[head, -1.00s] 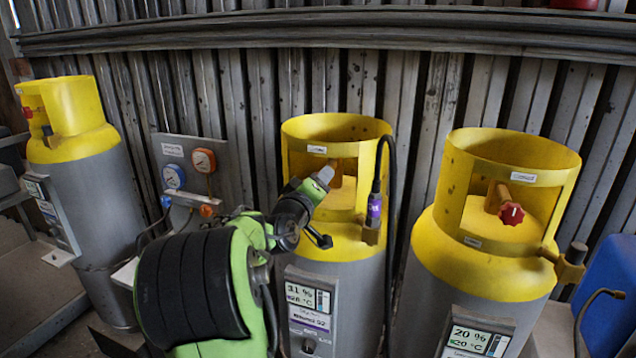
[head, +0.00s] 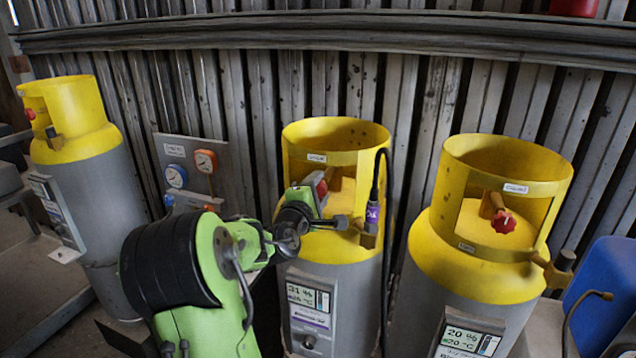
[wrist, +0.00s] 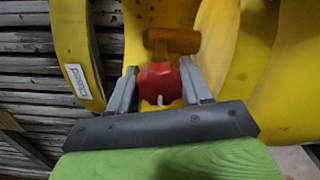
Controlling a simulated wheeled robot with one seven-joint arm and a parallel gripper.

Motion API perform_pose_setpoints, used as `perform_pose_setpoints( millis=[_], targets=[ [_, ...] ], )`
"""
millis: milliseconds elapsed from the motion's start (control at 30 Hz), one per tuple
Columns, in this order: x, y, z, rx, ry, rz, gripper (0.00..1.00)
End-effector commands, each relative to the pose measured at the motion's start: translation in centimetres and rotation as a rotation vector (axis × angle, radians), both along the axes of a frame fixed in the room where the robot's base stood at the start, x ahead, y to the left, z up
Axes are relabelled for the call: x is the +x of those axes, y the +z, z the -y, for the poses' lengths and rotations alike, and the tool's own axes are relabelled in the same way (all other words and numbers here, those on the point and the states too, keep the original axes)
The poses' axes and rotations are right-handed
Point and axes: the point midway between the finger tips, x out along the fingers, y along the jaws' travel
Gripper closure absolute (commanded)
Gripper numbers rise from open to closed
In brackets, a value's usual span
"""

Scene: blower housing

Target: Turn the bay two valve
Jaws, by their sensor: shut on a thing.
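The middle yellow-topped cylinder (head: 357,247) stands upright between two similar ones. Its red valve knob (wrist: 158,84) sits on a brass stem (wrist: 170,41) inside the open yellow collar (head: 370,136). In the wrist view, my gripper (wrist: 160,78) has one grey finger on each side of this knob and is shut on it. In the head view, my wrist reaches into the collar's front opening and only a bit of the red knob (head: 322,187) shows. The lower stem is hidden there.
A black hose with a purple tag (head: 373,212) hangs at the collar's right side. The right cylinder (head: 432,250) has its own red knob (head: 503,222). A corrugated wall is behind.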

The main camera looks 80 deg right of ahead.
Motion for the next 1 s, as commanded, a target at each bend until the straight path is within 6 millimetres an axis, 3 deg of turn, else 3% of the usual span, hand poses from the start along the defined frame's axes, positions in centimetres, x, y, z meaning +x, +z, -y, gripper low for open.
perform_pose_setpoints(
  millis=[400, 1000],
  targets=[
    [0.04, -0.04, -0.05, 0.026, 0.001, -0.222, 0.82],
    [0.00, -0.18, -0.03, 0.030, 0.000, -0.262, 0.82]
  ],
)
